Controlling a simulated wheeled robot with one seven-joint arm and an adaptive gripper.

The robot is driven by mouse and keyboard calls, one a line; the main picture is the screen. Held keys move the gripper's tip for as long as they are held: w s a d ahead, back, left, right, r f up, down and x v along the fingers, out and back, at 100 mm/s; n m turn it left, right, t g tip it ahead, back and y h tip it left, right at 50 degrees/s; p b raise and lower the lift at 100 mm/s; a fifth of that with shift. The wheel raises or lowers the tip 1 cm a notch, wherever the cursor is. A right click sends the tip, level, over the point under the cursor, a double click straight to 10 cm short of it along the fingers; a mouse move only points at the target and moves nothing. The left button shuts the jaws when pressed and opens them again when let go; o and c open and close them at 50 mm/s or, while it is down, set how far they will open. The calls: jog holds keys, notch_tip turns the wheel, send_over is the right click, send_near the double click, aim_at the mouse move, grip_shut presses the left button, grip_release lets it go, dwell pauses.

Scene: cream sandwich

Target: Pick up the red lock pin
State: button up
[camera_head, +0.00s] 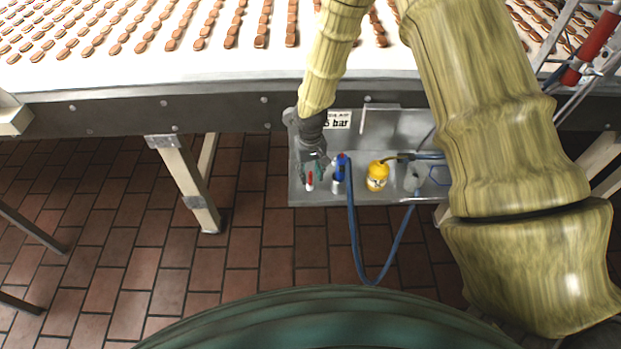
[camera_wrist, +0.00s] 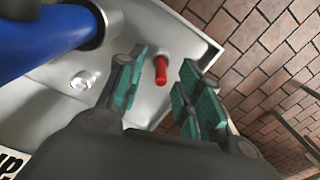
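The red lock pin (camera_wrist: 161,68) stands out from the grey metal tray in the wrist view, near the tray's corner. It also shows as a small red spot in the head view (camera_head: 309,180). My gripper (camera_wrist: 158,92) is open, with teal pads on its fingers. In the wrist view the pin appears between the two fingers, a little beyond their middle. No contact between pads and pin is visible. In the head view my gripper (camera_head: 314,172) is at the tray's left end, and I cannot tell its exact height over the pin.
The tray (camera_head: 300,195) also holds a blue-and-silver fitting (camera_head: 339,174) with a blue hose, right beside my gripper, and a yellow round part (camera_head: 377,176). A conveyor (camera_head: 200,72) with rows of sandwich biscuits runs behind. Brick floor (camera_head: 255,235) is open to the left.

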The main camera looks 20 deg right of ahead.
jog(key=shift+f, duration=0.15)
grip_shut()
dwell(0.4)
